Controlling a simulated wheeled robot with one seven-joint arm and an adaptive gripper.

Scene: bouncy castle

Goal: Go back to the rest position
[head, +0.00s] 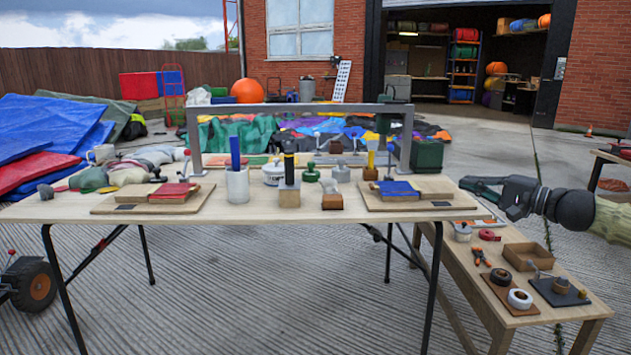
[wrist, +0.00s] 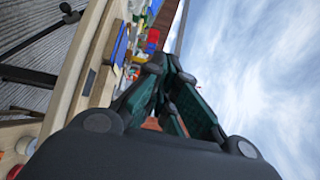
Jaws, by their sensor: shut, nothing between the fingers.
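My gripper (head: 474,186) is at the right in the head view, level with the right edge of the large table (head: 240,217) and beside it. It points left and appears apart from the things on the table. In the wrist view my gripper (wrist: 168,80) shows from behind, with its fingers together and nothing between them. The table and its tools lie to the left there, and sky fills the right.
A low wooden bench (head: 585,308) with tape rolls, pliers and a brown tray (head: 528,262) stands below my arm. The large table holds boards, a white cup (head: 237,186), stamps and a grey frame (head: 300,107). Open ground lies in front.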

